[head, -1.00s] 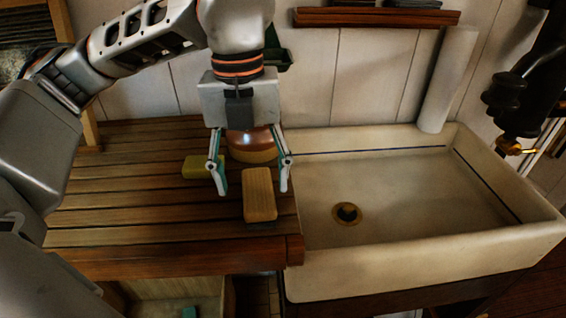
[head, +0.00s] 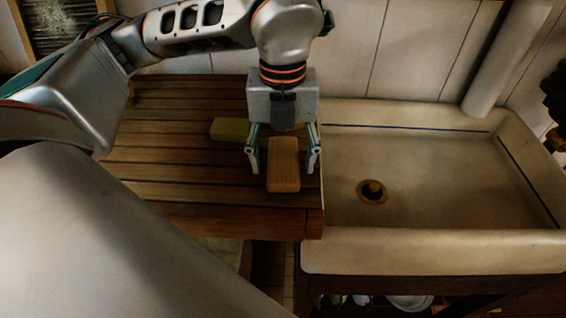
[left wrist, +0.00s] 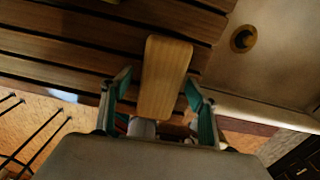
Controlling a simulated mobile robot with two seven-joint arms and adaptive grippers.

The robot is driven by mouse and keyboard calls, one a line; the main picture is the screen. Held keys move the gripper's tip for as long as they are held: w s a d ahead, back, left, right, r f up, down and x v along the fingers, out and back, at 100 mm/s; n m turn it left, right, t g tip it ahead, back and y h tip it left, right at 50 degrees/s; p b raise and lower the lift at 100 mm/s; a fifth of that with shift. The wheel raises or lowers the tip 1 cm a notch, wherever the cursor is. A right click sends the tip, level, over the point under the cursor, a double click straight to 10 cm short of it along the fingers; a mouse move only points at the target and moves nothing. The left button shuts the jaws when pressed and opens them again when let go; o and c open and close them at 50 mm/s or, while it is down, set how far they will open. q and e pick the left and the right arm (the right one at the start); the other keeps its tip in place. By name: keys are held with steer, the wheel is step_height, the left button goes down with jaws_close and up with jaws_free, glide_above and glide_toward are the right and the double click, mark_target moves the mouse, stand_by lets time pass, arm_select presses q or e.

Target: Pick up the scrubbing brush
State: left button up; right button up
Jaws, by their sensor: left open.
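The scrubbing brush, a light wooden block with rounded ends (head: 283,165), lies on the slatted wooden counter (head: 170,183) close to the sink. My left gripper (head: 283,168) is open, pointing down, with one finger on each side of the brush. The left wrist view also shows the brush (left wrist: 166,75) between the two open fingers (left wrist: 158,98), with a gap on each side. Its underside is hidden. My right gripper is not in view.
A yellow-green sponge (head: 229,130) lies on the counter left of the gripper. The pale sink (head: 430,247) with a brass drain (head: 372,191) adjoins the counter on the right. The front left of the counter is clear.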

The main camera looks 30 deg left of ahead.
mark_target(284, 158)
arm_select(q)
steer(key=c, duration=1.3)
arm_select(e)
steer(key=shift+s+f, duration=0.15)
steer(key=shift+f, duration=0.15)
arm_select(q)
steer(key=shift+r, duration=0.75)
step_height(284, 158, up, 2)
steer(key=shift+w+r+b, duration=0.1)
steer(key=shift+b, duration=0.25)
steer(key=shift+s+d+b, duration=1)
steer(key=shift+s+d, duration=0.55)
steer(key=shift+s, duration=1.05)
steer(key=shift+s+d+b, duration=1)
steer(key=shift+s+d, duration=0.6)
steer(key=shift+s, duration=0.95)
steer(key=shift+s+d+b, duration=1)
steer(key=shift+s+d, duration=0.55)
steer(key=shift+s, duration=1.05)
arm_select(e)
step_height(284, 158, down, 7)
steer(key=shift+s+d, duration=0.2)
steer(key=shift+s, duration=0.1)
